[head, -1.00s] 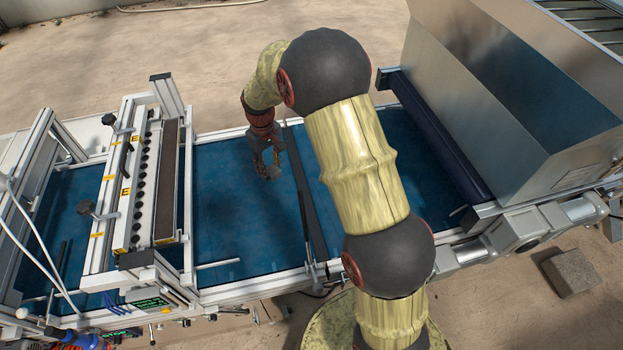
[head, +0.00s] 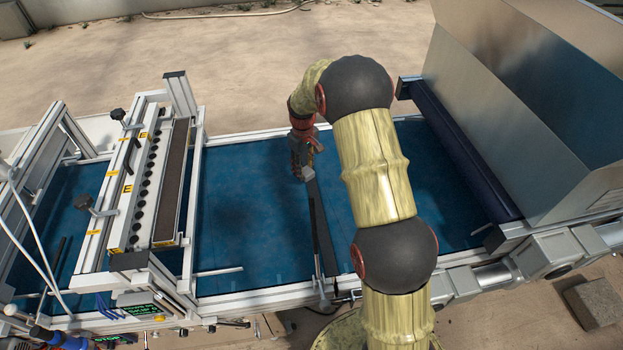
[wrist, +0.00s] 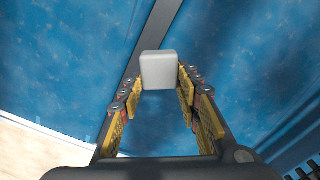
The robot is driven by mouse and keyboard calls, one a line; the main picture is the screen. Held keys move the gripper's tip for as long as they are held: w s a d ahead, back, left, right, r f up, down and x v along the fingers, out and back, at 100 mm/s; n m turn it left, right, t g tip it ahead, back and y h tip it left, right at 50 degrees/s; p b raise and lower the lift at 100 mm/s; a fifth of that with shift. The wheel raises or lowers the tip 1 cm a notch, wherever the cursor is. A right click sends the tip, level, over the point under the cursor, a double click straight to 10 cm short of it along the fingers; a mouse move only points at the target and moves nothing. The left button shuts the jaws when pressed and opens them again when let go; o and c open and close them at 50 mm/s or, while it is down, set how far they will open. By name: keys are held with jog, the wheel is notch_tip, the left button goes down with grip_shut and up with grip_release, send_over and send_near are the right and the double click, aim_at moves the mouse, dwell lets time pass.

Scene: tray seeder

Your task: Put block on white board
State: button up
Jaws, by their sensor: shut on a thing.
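My gripper (wrist: 160,85) is shut on a small light grey block (wrist: 160,70), which sits between the fingertips in the wrist view. In the head view my gripper (head: 303,165) hangs over the blue belt, at the upper end of a dark bar. The block (head: 308,173) shows there as a small pale patch at the fingertips. I cannot tell its exact height above the belt. No white board can be clearly identified in either view.
The blue belt (head: 250,220) is mostly clear. A dark bar (head: 318,230) crosses it. A seeder frame with a row of holes (head: 148,190) stands to the left. A dark roller (head: 465,155) and large metal hopper (head: 500,100) stand to the right. A brick (head: 594,302) lies on the ground.

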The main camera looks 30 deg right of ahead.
send_over(311, 183)
jog(key=f, duration=0.4)
jog(key=shift+s+a+f+b, duration=0.15)
jog(key=shift+s+a+b, duration=0.05)
jog(key=shift+a+b, duration=0.15)
jog(key=shift+w+d+f+b, duration=0.15)
jog(key=shift+f+b, duration=0.1)
jog(key=shift+f, duration=0.65)
jog(key=shift+d+f+b, duration=0.15)
jog(key=shift+f+b, duration=0.1)
jog(key=shift+f, duration=0.65)
jog(key=shift+f, duration=0.2)
jog(key=o, duration=1.2)
jog(key=shift+c, duration=0.2)
jog(key=shift+o, duration=0.2)
